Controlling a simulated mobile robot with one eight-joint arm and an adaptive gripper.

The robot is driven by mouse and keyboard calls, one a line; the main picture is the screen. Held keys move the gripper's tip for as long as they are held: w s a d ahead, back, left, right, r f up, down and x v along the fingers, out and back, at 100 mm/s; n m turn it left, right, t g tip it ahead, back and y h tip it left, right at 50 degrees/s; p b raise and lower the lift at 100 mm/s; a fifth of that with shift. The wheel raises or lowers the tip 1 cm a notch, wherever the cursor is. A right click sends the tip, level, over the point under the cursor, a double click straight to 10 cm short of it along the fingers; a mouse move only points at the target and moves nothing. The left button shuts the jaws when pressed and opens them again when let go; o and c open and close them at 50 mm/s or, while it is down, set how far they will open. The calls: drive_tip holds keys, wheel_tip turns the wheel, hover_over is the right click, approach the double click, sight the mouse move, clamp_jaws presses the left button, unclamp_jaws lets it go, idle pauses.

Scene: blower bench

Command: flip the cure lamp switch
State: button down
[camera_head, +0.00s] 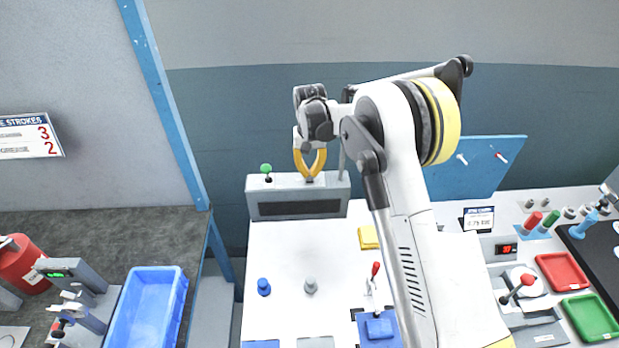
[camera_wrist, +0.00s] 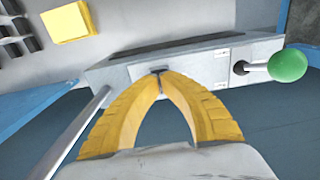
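A grey box (camera_head: 297,208) with a dark slot in its front stands at the back left of the white bench; it also fills the upper middle of the wrist view (camera_wrist: 110,70). My gripper (camera_head: 310,179) points down at its top, right of centre. Its yellow fingers bow out and come together at the tips (camera_wrist: 158,74). The tips are over a pale plate on the box. A small dark piece shows at the tips, perhaps the switch lever; the fingers mostly hide it, and I cannot tell whether they hold it. No lamp switch label is readable.
A green ball lever (camera_head: 266,169) stands on the box's left end, near the gripper; it also shows in the wrist view (camera_wrist: 287,65). A thin grey post (camera_head: 342,160) rises on the right. A yellow block (camera_head: 368,237) and small knobs are on the bench in front.

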sight(310, 180)
drive_tip(key=shift+f+b, duration=0.9)
drive_tip(key=shift+f, duration=0.35)
idle(0.4)
drive_tip(key=shift+r, duration=0.1)
drive_tip(key=shift+r+p, duration=1.65)
drive_tip(key=shift+r, duration=1.85)
drive_tip(key=shift+s+f, duration=0.1)
